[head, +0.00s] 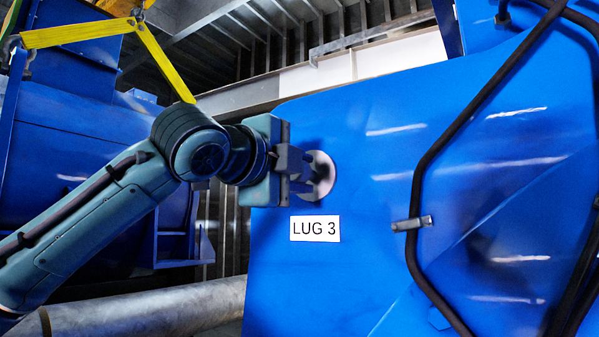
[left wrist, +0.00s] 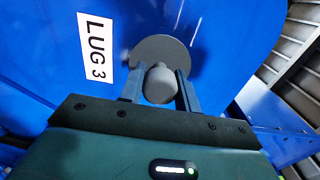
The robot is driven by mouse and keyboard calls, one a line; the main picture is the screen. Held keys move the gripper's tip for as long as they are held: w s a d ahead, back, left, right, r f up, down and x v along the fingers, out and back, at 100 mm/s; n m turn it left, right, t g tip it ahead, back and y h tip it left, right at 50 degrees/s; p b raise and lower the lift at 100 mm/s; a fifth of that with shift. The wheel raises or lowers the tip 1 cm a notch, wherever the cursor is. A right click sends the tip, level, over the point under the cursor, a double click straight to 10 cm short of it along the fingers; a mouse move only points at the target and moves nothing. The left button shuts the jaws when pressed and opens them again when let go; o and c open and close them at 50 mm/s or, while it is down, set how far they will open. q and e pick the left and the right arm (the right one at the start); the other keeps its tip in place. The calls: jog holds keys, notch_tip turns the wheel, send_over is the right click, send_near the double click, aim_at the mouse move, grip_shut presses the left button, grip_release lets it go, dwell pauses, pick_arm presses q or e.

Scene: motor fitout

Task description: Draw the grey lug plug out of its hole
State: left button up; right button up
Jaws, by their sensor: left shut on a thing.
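The grey lug plug shows in the left wrist view as a rounded grey knob (left wrist: 159,84) in front of a round grey disc (left wrist: 160,48) on the blue panel. In the head view the disc (head: 322,174) shows at the panel's left part, above the LUG 3 label (head: 315,228). My left gripper (head: 305,172) reaches it from the left. In the left wrist view its two fingers (left wrist: 159,88) stand on either side of the knob, shut on it. I cannot tell whether the disc lies flush against the panel. My right gripper is not in view.
The blue panel (head: 400,130) fills the right side, with black hoses (head: 424,165) and a metal clamp (head: 411,223) on it. A yellow strap (head: 80,32) hangs at the upper left by another blue unit (head: 75,135). A grey pipe (head: 150,308) lies below my left arm.

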pick_arm(q)
jog(key=b+v, duration=0.2)
jog(key=v, duration=0.8)
dwell(1.2)
